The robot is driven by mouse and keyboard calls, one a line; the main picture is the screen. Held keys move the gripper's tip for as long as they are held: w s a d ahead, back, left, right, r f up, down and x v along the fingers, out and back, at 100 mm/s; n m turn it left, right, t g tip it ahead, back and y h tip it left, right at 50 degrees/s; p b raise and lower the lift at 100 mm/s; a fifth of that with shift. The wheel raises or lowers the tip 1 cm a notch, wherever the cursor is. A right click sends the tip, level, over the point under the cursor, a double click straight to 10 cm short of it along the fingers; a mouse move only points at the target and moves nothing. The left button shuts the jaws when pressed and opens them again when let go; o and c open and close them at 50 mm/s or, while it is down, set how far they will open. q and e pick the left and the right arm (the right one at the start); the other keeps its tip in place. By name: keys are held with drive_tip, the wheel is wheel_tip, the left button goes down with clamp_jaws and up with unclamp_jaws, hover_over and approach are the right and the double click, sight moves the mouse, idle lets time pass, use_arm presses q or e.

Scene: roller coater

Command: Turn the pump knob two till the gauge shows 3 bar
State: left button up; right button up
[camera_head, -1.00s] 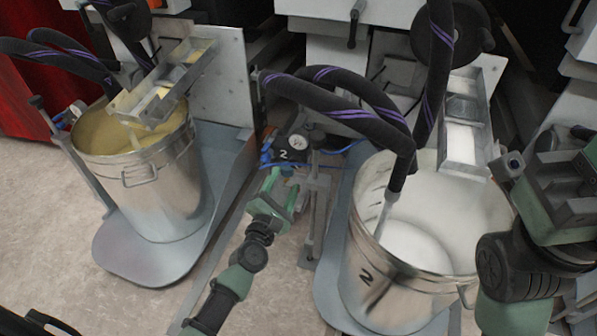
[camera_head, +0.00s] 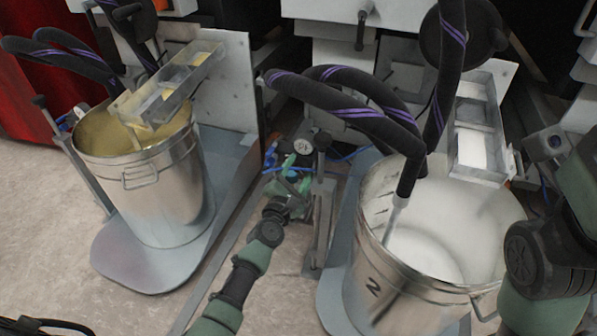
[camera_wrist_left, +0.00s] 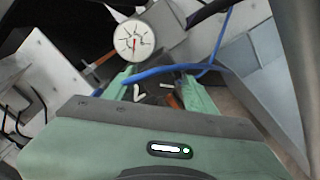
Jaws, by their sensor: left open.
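A round white pressure gauge (camera_head: 303,146) sits low between the two buckets. In the left wrist view the gauge (camera_wrist_left: 134,40) shows a red needle pointing roughly down; its numbers are too small to read. My left gripper (camera_head: 288,173) is open, just in front of the gauge at the pump. In the wrist view its green fingers (camera_wrist_left: 157,88) stand apart around a dark pump part (camera_wrist_left: 152,90) with a white marking. A blue hose (camera_wrist_left: 160,72) crosses in front of it. Pump knob two cannot be made out clearly. My right gripper is out of view.
A bucket of white liquid marked 2 (camera_head: 372,291) stands to the right and a bucket of yellowish liquid (camera_head: 160,205) to the left. Thick black hoses (camera_head: 345,112) arch above the pump. A metal post (camera_head: 320,205) stands close right of my left gripper.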

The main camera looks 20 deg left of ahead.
use_arm(q)
clamp_jaws()
